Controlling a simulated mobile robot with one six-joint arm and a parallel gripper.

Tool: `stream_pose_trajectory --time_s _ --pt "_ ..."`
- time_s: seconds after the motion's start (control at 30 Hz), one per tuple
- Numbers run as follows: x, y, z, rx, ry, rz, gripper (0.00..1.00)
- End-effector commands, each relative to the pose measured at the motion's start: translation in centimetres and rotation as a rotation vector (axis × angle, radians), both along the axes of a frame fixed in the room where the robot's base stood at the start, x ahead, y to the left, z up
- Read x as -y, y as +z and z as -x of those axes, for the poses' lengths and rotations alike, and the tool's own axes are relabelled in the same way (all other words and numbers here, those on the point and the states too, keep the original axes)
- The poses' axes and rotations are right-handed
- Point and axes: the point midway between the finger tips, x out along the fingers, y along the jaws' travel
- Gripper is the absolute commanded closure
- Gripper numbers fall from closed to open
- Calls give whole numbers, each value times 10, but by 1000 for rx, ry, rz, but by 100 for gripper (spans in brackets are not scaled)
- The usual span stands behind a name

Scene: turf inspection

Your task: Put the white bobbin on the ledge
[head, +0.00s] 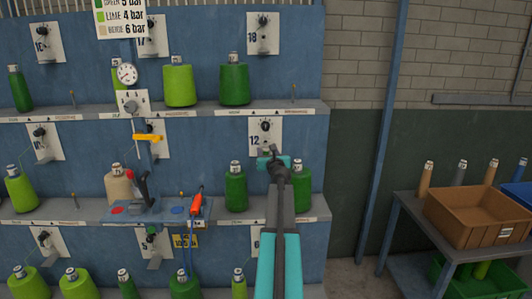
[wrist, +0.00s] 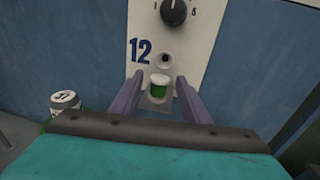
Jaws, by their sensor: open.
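My gripper (wrist: 160,84) is open in front of the plate marked 12 (wrist: 140,25), its two purple fingers apart. Between the fingertips, in the wrist view, is a small piece with a white top and green below (wrist: 159,80). It is at a small grey ledge (wrist: 157,101) low on the plate; I cannot tell whether it is a bobbin or whether it rests there. In the head view my gripper (head: 274,161) covers the lower part of plate 12 (head: 265,128). No plainly all-white bobbin shows.
Green cones stand on the middle shelf (head: 75,217), on both sides of my arm. A blue tray with an orange-handled tool (head: 196,205) sits to the left. A brown crate (head: 475,215) stands on a bench at right. The floor between wall and bench is clear.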

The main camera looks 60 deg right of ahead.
Motion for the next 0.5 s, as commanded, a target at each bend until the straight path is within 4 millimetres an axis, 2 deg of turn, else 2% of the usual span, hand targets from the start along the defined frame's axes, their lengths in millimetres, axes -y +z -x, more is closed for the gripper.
stream_pose_trajectory --time_s 0.5 --pt "-38 1 36 0 0 0 58"
